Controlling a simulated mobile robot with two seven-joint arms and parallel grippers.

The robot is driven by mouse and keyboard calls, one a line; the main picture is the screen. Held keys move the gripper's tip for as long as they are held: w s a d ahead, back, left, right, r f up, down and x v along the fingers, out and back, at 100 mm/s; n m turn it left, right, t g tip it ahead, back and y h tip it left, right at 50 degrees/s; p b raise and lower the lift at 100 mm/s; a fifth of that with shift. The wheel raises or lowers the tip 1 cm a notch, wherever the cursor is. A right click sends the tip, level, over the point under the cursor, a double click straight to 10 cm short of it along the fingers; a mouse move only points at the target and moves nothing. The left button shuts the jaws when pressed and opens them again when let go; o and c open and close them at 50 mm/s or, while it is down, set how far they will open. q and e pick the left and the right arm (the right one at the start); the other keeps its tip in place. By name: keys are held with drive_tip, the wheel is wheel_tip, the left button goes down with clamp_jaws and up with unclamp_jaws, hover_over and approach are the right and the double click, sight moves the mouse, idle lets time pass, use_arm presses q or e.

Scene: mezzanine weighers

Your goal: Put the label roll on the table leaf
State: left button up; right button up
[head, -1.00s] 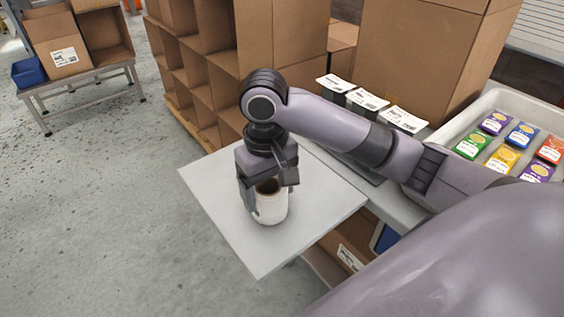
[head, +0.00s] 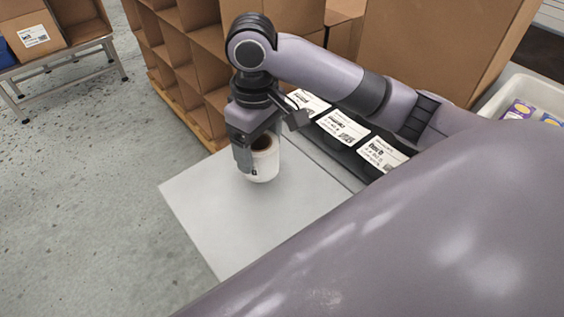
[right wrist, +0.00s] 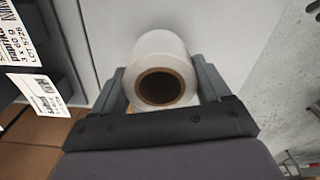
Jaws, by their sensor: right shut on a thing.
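The label roll (head: 263,172) is a white upright cylinder with a brown hollow core. My right gripper (head: 261,158) points down and is shut on it, one finger on each side. In the right wrist view the roll (right wrist: 163,70) sits between both fingers, its open core facing the camera. The table leaf (head: 235,220) is a flat light grey panel below the roll, bare where it shows. The roll is over the leaf's far part; I cannot tell whether its base touches the leaf. My left gripper is not in view.
Black holders with printed labels (head: 343,127) stand beside the leaf on the right. A cardboard pigeonhole rack (head: 190,60) rises behind. A pale tray (head: 489,106) with coloured packets is at far right. Open floor (head: 90,180) lies to the left.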

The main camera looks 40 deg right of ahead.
drive_tip(key=s+d+r+n+p, duration=0.1)
drive_tip(key=s+r+n, duration=0.1)
drive_tip(key=r+n, duration=1.1)
drive_tip(key=s+d+r+n+p, duration=0.15)
drive_tip(key=r+n, duration=0.25)
drive_tip(key=n, duration=1.6)
drive_tip(key=shift+s+a+f+b, duration=0.15)
drive_tip(key=shift+f+b, duration=0.5)
drive_tip(key=shift+f, duration=2.65)
drive_tip(key=shift+s+a+f+b, duration=0.15)
drive_tip(key=shift+f+b, duration=0.45)
drive_tip(key=shift+f, duration=2.75)
drive_tip(key=shift+s+f+b, duration=0.2)
drive_tip(key=shift+f+b, duration=0.45)
drive_tip(key=shift+f, duration=2.65)
drive_tip(key=shift+f, duration=0.1)
drive_tip(key=o, duration=1.1)
